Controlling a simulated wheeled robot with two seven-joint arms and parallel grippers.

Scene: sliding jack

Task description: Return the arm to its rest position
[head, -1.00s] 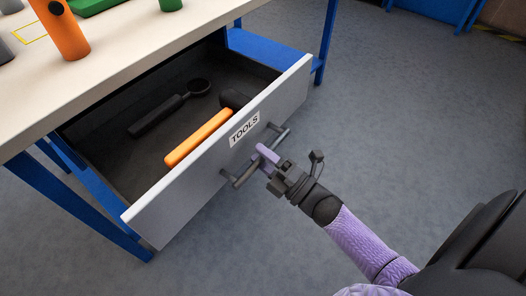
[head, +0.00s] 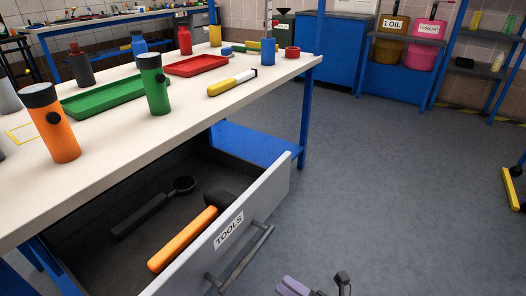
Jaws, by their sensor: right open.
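My right gripper (head: 294,287) shows only in part at the bottom edge of the head view, with a lilac fingertip and dark body. It is open and empty, apart from the drawer handle (head: 240,262) and to the right of it. The drawer front (head: 262,204), labelled TOOLS, stands pulled out below the workbench (head: 120,140). Inside lie an orange-handled hammer (head: 182,240) with a black head and a black wrench-like tool (head: 150,215). Most of my right arm is below the picture. My left gripper is not in view.
A blue cabinet (head: 335,55) stands behind.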

